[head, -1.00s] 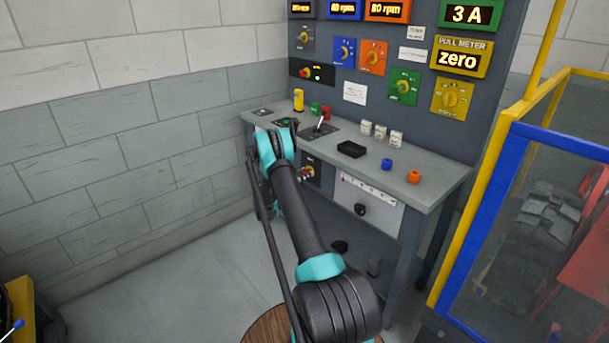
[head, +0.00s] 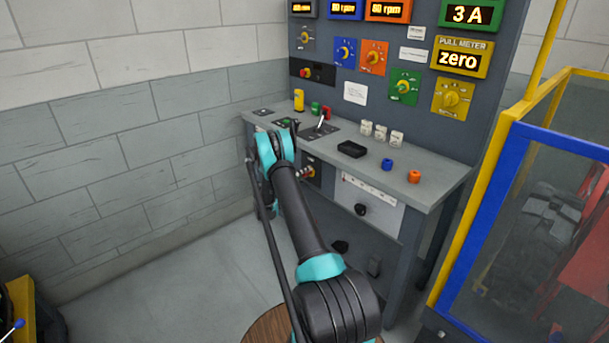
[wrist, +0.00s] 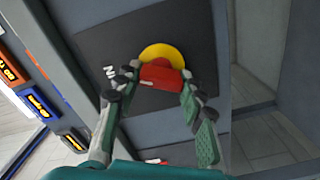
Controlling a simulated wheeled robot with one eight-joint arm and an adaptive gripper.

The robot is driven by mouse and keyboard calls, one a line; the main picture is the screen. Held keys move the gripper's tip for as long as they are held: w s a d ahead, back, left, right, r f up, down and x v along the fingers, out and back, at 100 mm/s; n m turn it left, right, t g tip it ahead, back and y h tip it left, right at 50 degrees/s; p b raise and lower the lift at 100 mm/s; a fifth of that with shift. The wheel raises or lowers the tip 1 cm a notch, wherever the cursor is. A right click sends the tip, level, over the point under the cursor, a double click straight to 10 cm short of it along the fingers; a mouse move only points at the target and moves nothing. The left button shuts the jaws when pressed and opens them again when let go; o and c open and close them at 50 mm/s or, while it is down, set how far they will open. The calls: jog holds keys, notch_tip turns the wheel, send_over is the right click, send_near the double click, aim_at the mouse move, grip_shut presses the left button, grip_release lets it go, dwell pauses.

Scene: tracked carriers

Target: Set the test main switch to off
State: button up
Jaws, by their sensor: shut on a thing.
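In the wrist view, the main switch has a red handle (wrist: 161,73) over a yellow disc (wrist: 163,55) on a dark square plate (wrist: 92,50). White lettering ending in or starting with N stands left of the handle. My gripper (wrist: 158,84) is shut on the red handle, one finger on each side. In the head view, a dark plate with a red and yellow knob (head: 308,173) shows on the bench front, just right of my arm. My gripper itself is hidden behind the arm there. The handle's exact angle is hard to read.
The grey bench (head: 440,182) carries a lever (head: 321,123), a black tray (head: 352,149), and blue and orange knobs. A panel of dials and displays (head: 459,58) rises behind it. A yellow and blue framed cage (head: 455,235) stands right.

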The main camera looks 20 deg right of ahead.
jog(key=n, duration=0.5)
jog(key=shift+f+n, duration=0.15)
jog(key=shift+n, duration=0.15)
jog(key=shift+a, duration=0.1)
dwell(0.3)
jog(key=o, duration=1.2)
jog(key=shift+c, duration=0.2)
jog(key=v, duration=1.2)
